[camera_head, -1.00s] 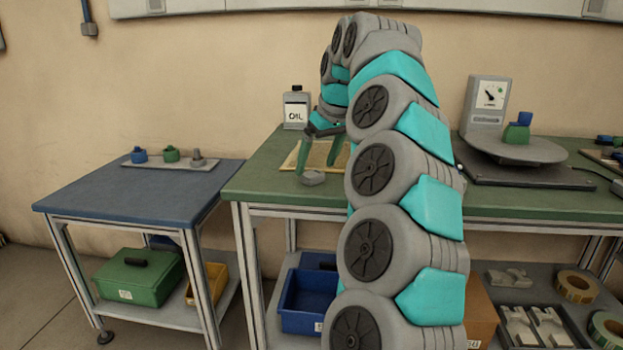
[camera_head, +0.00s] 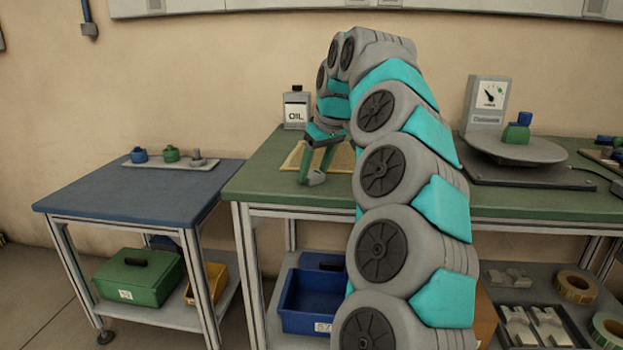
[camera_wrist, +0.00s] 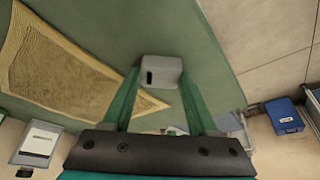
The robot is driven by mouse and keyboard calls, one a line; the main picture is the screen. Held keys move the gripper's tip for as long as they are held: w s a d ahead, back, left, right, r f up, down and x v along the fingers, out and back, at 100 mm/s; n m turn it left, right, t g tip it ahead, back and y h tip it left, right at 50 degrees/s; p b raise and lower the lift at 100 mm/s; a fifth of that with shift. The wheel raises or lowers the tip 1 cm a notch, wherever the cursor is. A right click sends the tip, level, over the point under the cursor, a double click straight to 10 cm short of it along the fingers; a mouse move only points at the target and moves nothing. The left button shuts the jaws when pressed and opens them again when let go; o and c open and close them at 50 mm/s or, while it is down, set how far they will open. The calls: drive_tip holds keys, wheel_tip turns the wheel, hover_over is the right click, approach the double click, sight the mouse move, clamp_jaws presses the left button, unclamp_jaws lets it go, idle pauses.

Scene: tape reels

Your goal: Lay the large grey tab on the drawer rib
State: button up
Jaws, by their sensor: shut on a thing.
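A grey block-like piece, which I take for the large grey tab (camera_head: 316,179), is between the fingertips of my gripper (camera_head: 314,172) at the front of the green bench. The wrist view shows the grey piece (camera_wrist: 161,71) with a small dark slot on its face. The green fingers of my gripper (camera_wrist: 160,84) close on it from both sides. I cannot tell whether it touches the bench top or is just above it. I cannot make out a drawer rib for certain in either view.
A tan mat (camera_head: 342,158) lies behind my gripper, with an oil bottle (camera_head: 296,108) at the back. A dial scale (camera_head: 490,105) stands to the right. A blue bin (camera_head: 310,303) sits on the shelf below. The blue table (camera_head: 130,197) is mostly clear.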

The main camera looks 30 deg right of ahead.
clamp_jaws()
drive_tip(key=shift+r, duration=0.15)
